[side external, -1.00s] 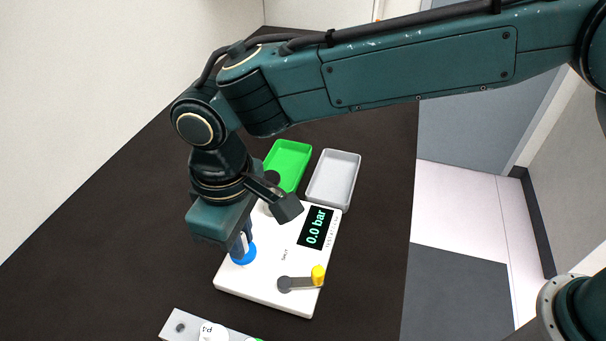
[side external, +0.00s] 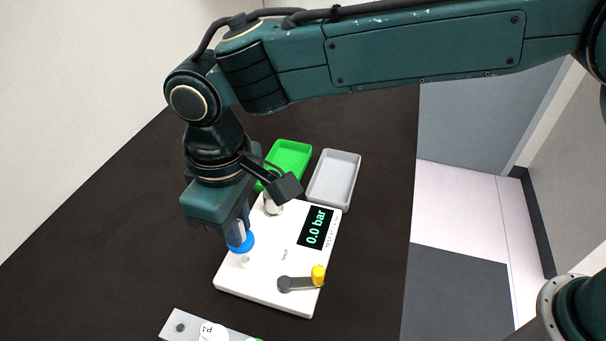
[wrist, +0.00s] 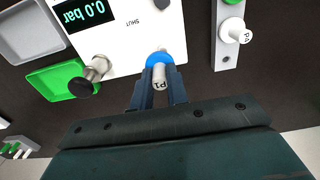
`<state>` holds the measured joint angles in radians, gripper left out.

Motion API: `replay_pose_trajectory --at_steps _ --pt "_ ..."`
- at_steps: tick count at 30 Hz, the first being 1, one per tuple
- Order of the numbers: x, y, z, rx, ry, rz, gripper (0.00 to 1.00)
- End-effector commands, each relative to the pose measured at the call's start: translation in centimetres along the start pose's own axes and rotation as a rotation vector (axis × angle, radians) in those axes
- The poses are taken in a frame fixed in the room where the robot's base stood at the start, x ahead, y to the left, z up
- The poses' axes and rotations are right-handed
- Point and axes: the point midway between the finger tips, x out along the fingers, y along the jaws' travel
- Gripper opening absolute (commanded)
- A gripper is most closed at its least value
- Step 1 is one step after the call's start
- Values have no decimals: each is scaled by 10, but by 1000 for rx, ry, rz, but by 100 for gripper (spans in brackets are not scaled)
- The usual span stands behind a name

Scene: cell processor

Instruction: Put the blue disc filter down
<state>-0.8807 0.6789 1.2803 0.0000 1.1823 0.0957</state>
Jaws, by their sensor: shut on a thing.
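My gripper (side external: 236,240) is shut on the blue disc filter (side external: 241,245). It holds the filter above the left side of the white pressure unit (side external: 262,285), with a small pale port (side external: 244,262) just below the filter. In the wrist view, the blue disc filter (wrist: 160,58) shows between the fingertips of my gripper (wrist: 158,75), with a white cylinder marked P1 (wrist: 160,76) between the fingers. The filter looks clear of the unit's top.
A green tray (side external: 290,150) and a grey tray (side external: 335,178) stand behind the unit. The unit has a "0.0 bar" display (side external: 316,228), a lever with a yellow knob (side external: 318,273) and a metal post with a black knob (wrist: 88,78). A pale rack (side external: 180,327) lies in front.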

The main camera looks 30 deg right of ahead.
Motion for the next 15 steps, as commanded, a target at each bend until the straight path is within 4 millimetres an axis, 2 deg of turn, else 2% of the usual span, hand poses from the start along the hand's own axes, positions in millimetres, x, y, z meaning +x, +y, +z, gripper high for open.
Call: replay_pose_trajectory --at_steps 8,15 --pt "-22 34 -18 4 3 0 0" --pt "-54 85 -33 4 4 0 0"
